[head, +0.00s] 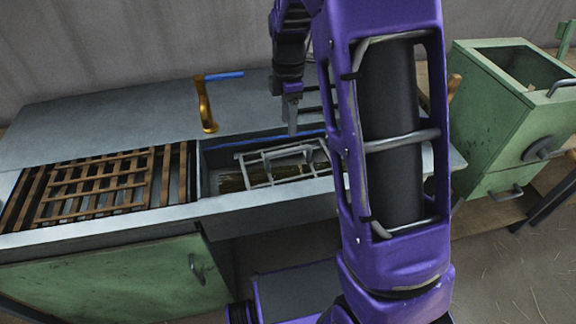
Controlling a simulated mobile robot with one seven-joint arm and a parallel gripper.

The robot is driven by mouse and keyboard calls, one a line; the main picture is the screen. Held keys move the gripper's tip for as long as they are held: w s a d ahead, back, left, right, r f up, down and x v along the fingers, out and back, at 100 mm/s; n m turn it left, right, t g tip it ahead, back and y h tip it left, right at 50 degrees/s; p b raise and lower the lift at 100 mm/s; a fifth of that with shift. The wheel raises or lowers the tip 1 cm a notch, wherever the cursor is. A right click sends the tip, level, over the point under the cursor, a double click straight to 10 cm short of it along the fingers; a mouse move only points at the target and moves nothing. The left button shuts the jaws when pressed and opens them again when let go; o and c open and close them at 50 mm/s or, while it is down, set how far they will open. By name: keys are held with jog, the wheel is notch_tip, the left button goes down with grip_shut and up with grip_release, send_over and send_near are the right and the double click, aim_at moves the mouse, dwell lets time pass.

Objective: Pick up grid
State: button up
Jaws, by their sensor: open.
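A brown wooden grid (98,186) of crossed slats lies over the left part of the counter, on top of longer wooden slats. A pale grey metal grid-like rack (283,164) with a handle-like bar sits in the open basin right of centre. My gripper (292,128) points down above the back of the basin, near the rack's far side, with nothing seen in it. Its fingers look narrow from this side. I cannot tell the exact gap between it and the rack. My arm hides the right end of the basin.
The grey counter (110,120) carries a brass tap (206,105) with a blue handle behind the basin. A dark brownish-green thing (232,181) lies under the rack. A green cabinet (480,125) with an open top stands at the right.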

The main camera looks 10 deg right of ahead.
aim_at(289, 148)
notch_tip(289, 148, down, 6)
jog(key=shift+r+b, duration=0.15)
jog(key=shift+b, duration=0.15)
notch_tip(289, 148, down, 5)
jog(key=shift+s+f+b, duration=0.15)
jog(key=shift+b, duration=0.3)
grip_shut()
dwell(1.1)
